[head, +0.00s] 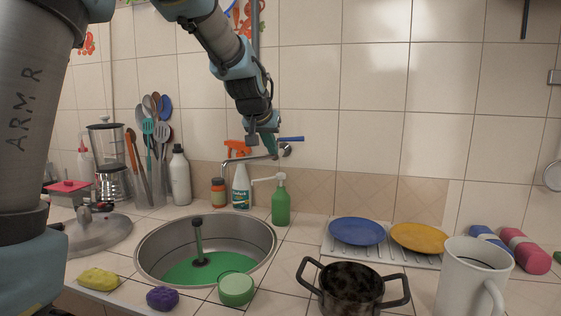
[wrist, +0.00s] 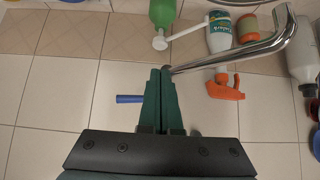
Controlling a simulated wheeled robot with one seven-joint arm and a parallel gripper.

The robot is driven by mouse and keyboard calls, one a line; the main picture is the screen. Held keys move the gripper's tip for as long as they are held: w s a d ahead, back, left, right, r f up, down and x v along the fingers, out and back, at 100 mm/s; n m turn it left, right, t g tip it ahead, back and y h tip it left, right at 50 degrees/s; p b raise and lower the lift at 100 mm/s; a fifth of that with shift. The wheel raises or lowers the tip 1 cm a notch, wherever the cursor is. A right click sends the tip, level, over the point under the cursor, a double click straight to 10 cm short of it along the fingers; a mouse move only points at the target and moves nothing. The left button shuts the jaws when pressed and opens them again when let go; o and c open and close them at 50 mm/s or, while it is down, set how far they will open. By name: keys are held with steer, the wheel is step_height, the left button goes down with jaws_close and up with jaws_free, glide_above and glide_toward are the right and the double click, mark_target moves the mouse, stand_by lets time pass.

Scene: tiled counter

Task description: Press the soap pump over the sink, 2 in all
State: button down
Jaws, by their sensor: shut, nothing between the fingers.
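The green soap bottle (head: 281,205) stands upright on the counter behind the sink's right rim. Its white pump head has a long spout pointing left, over the sink side. In the wrist view the bottle (wrist: 162,10) and the pump spout (wrist: 185,31) show at the top, beyond my fingertips. The round metal sink (head: 150,250) holds green liquid and a dark upright plunger-like piece. My gripper (head: 270,152) is shut and empty, pointing down above and behind the pump, apart from it. In the wrist view its closed fingers (wrist: 160,75) show in the middle.
The metal faucet (head: 250,158) runs close to my fingers. A white spray bottle (head: 241,188) with an orange top and an orange jar (head: 218,191) stand left of the pump. Plates, a dark pot (head: 350,285) and a white mug (head: 465,280) lie to the right.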

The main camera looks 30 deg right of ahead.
mark_target(280, 174)
stand_by(0.3)
steer(key=p+x, duration=0.2)
steer(key=x, duration=0.8)
steer(key=shift+f, duration=0.1)
steer(key=shift+f+b, duration=0.95)
steer(key=shift+b, duration=0.05)
steer(key=shift+a, duration=0.1)
